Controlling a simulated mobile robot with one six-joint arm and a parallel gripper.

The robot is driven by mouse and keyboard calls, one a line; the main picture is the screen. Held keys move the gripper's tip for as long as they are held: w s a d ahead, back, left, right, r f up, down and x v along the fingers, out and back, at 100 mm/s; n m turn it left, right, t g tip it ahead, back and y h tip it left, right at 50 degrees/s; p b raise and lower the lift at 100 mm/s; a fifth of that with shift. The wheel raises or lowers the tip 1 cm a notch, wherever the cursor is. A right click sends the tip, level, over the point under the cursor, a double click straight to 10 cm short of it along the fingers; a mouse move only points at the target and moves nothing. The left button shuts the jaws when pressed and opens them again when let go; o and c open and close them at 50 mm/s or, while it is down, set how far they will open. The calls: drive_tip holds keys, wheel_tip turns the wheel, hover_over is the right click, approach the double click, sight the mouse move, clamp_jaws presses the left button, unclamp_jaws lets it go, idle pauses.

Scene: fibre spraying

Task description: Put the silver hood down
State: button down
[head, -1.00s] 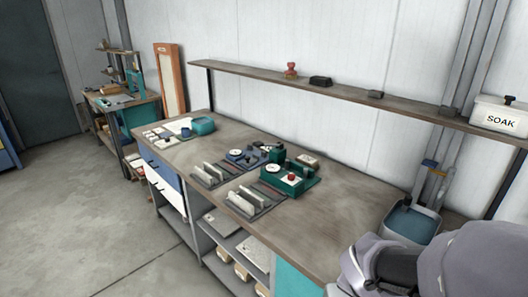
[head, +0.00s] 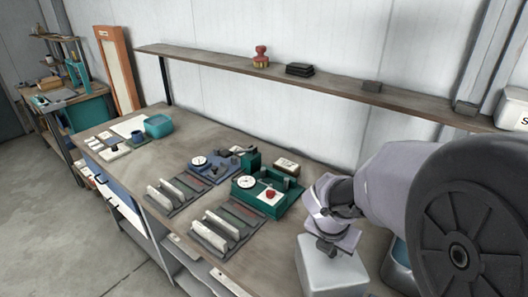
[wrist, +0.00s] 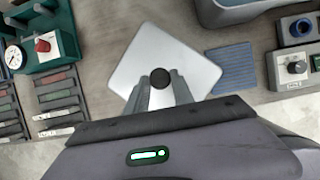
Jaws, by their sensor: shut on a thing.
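The silver hood (head: 333,272) is a pale metal box with a dark round knob on top. In the head view it is at the bottom, right of the green device, over the bench's front part. In the wrist view its square top (wrist: 192,62) and knob (wrist: 160,78) show in the middle. My gripper (wrist: 162,88) has its two fingers on either side of the knob and is shut on it; it also shows in the head view (head: 328,246). The hood looks upright. Whether its lower edge touches the bench is hidden.
The green device (head: 268,194) with a dial and red knob stands left of the hood. A blue striped pad (wrist: 237,68) and a grey control box (wrist: 294,68) lie right of it in the wrist view. Slotted racks (head: 228,226) lie nearer the bench's front edge. A shelf (head: 330,88) runs behind.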

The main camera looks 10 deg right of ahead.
drive_tip(key=w+d+f+b, duration=0.1)
drive_tip(key=w+f+b, duration=0.2)
drive_tip(key=w, duration=0.7)
drive_tip(key=shift+f, duration=0.8)
drive_tip(key=c, duration=1.1)
unclamp_jaws()
drive_tip(key=shift+w+d+f, duration=0.1)
